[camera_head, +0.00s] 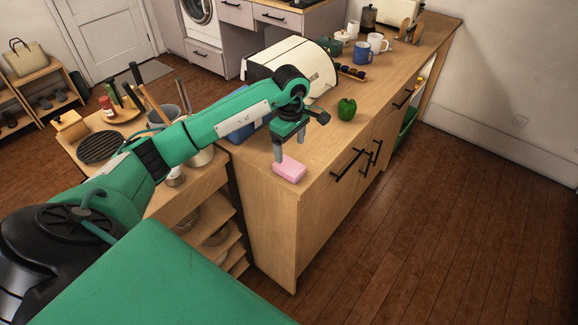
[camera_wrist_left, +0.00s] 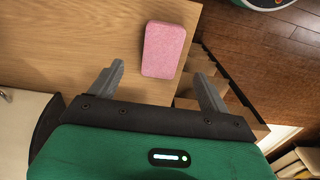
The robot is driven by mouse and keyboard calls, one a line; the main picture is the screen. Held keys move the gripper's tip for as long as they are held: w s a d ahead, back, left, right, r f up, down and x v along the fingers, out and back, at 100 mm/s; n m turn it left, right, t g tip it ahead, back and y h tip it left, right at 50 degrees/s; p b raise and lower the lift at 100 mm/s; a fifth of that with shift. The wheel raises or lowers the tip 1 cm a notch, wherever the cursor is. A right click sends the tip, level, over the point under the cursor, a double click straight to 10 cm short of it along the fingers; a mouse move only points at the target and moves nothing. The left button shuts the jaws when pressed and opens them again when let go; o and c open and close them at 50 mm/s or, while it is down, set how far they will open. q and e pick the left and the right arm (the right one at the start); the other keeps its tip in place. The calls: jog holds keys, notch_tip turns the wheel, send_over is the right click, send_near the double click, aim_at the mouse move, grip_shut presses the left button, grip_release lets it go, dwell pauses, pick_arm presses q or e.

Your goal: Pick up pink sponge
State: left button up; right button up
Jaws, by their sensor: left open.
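The pink sponge (camera_head: 289,169) is a small rounded block lying near the front corner of the wooden counter (camera_head: 318,158). It also shows in the left wrist view (camera_wrist_left: 164,49), near the counter's edge. My left gripper (camera_head: 290,150) is open and empty, its fingers pointing down over the sponge in the head view. In the left wrist view the sponge lies beyond the gap between the two fingers (camera_wrist_left: 160,85), and no contact shows. The right gripper is in neither view.
A green pepper (camera_head: 346,109) stands on the counter behind the sponge. A cream bread box (camera_head: 290,70) and mugs (camera_head: 362,53) stand farther back. An open shelf (camera_head: 215,235) adjoins the counter's left side. The counter right of the sponge is clear.

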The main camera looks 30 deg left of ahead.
aim_at(289, 165)
pick_arm(q)
notch_tip(289, 165, down, 3)
jog(key=shift+r, duration=0.15)
jog(key=shift+s+f+p, duration=0.1)
jog(key=shift+f+p, duration=0.4)
jog(key=shift+p, duration=0.25)
notch_tip(289, 165, down, 3)
jog(key=shift+f+p, duration=0.15)
jog(key=shift+p, duration=0.7)
jog(key=shift+f, duration=0.45)
jog(key=shift+a, duration=0.1)
jog(key=c, duration=1)
